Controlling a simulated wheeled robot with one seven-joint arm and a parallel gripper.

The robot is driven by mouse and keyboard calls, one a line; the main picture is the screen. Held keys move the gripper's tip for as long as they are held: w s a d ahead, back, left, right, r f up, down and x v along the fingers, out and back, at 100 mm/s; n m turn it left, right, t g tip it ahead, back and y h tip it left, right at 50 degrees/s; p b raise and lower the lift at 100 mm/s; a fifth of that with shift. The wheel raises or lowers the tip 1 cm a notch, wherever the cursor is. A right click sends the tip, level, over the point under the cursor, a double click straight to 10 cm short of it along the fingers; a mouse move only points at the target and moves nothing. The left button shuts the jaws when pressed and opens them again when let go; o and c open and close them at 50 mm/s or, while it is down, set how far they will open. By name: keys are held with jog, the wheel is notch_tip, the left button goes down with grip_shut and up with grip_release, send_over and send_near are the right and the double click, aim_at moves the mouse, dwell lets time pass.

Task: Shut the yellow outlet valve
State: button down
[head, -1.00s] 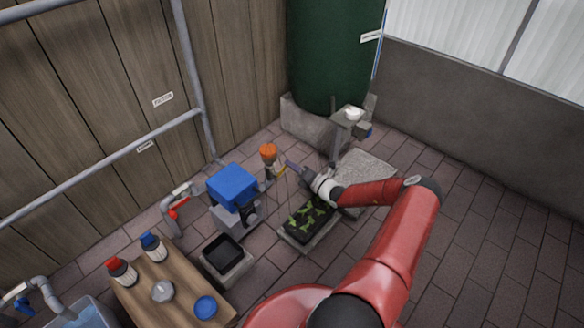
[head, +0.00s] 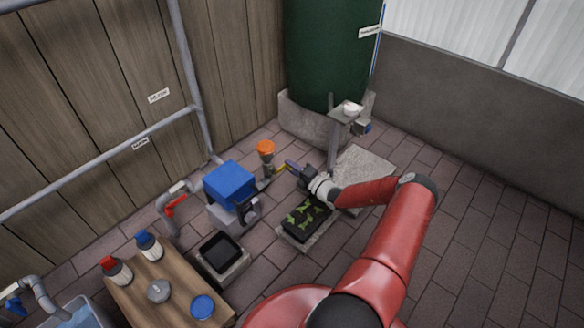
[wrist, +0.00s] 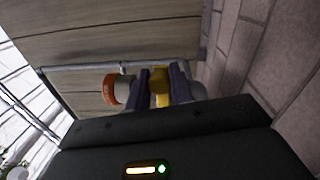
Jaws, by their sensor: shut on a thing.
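The yellow outlet valve handle (wrist: 159,88) shows in the wrist view between the two dark fingers of my gripper (wrist: 160,90), which is shut on it. In the head view my gripper (head: 296,168) reaches left from the red arm, and a bit of the yellow handle (head: 281,169) shows at its tips. The handle is beside a fitting with an orange cap (head: 265,147), which also shows in the wrist view (wrist: 110,88). The valve body is mostly hidden, so I cannot tell how far the handle is turned.
A blue-topped box (head: 230,184) stands left of the valve. A black tray with green seedlings (head: 304,220) lies below my gripper. A red-handled valve (head: 175,207) is further left. A green tank (head: 330,55) stands behind. A wooden table (head: 172,285) holds bottles.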

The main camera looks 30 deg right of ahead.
jog(key=c, duration=1.2)
grip_release()
jog(key=shift+c, duration=0.2)
jog(key=p+v, duration=0.1)
jog(key=v, duration=0.6)
jog(key=shift+s, duration=0.4)
